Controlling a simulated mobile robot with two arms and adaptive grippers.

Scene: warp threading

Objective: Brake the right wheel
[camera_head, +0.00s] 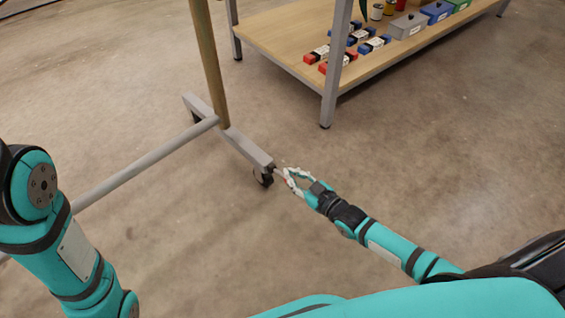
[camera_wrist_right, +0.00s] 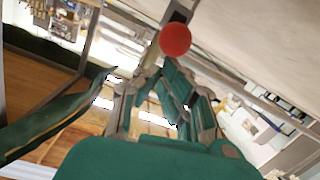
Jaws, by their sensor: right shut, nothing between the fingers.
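The right wheel (camera_head: 263,177) is a small dark caster under the near end of the grey foot of a rack. My right gripper (camera_head: 287,175) is just to the right of this wheel, low over the floor, with its fingers closed and nothing held. A red ball-shaped knob (camera_wrist_right: 175,39) shows in the right wrist view just beyond the fingertips of my right gripper (camera_wrist_right: 178,85). I cannot tell whether the fingers touch it. Part of my left arm is at the left of the head view; its gripper is out of view.
The rack's grey foot (camera_head: 247,148) carries a wooden post (camera_head: 211,65), and a grey crossbar (camera_head: 145,160) runs from it to the lower left. A wooden shelf (camera_head: 275,32) with small coloured boxes stands at the upper right. The concrete floor beside the wheel is clear.

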